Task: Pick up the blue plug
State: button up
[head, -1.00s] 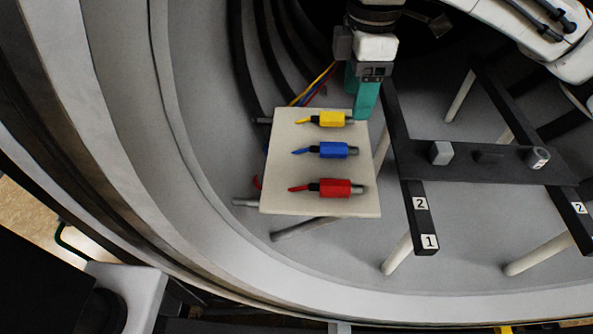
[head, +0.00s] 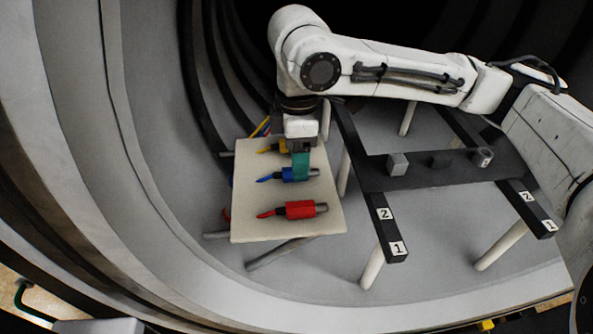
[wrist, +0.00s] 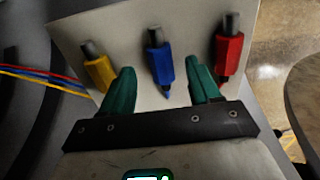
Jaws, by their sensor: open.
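The blue plug (head: 291,175) lies on a pale board (head: 250,217), between the yellow plug (head: 284,147) and the red plug (head: 299,210). My gripper (head: 301,174) is over the board, its green fingers in front of part of the blue plug in the head view. In the wrist view the blue plug (wrist: 160,64) is ahead of and between the two spread fingers of my gripper (wrist: 163,84), with its tip pointing toward the palm. The gripper is open and empty. Whether a finger touches the plug cannot be told.
The yellow plug (wrist: 98,68) and red plug (wrist: 229,52) flank the fingers closely in the wrist view. A dark rack (head: 440,172) with a grey block (head: 397,164) and a ring (head: 484,157) stands right of the board. The curved furnace wall is at left.

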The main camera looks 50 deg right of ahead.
aim_at(286, 174)
jog(key=shift+a+f, duration=0.15)
jog(key=shift+f, duration=1.45)
jog(key=c, duration=1.1)
jog(key=shift+c, duration=0.2)
